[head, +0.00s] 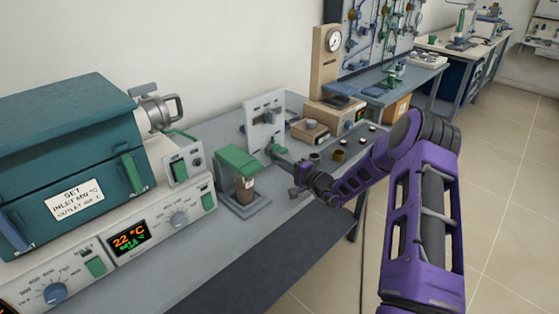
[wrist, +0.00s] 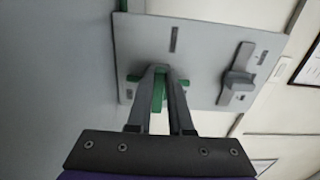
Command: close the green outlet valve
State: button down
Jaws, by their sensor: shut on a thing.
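A grey upright panel (head: 265,108) stands on the bench beyond my gripper. The green outlet valve handle (head: 277,148) is low on it, partly hidden by my gripper (head: 284,156). In the wrist view the green handle (wrist: 158,92) lies between the fingers of my gripper (wrist: 163,72), which is shut on it. Green bits show on both sides of the fingers. A second, grey valve handle (wrist: 238,80) sits on the same panel, to the right in the wrist view. The exact angle of the green handle is hard to tell.
A teal muffle furnace (head: 70,140) with a lit display stands at the left. A green-topped stand (head: 240,160) is close to the left of my gripper. A beige gauge stand (head: 326,65), a small box (head: 310,131) and several small pots are behind and right.

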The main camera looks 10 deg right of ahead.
dwell(0.4)
jog(key=c, duration=0.8)
grip_release()
jog(key=p+v, duration=0.1)
jog(key=v, duration=1.6)
jog(key=shift+s+d, duration=0.15)
jog(key=shift+s, duration=0.05)
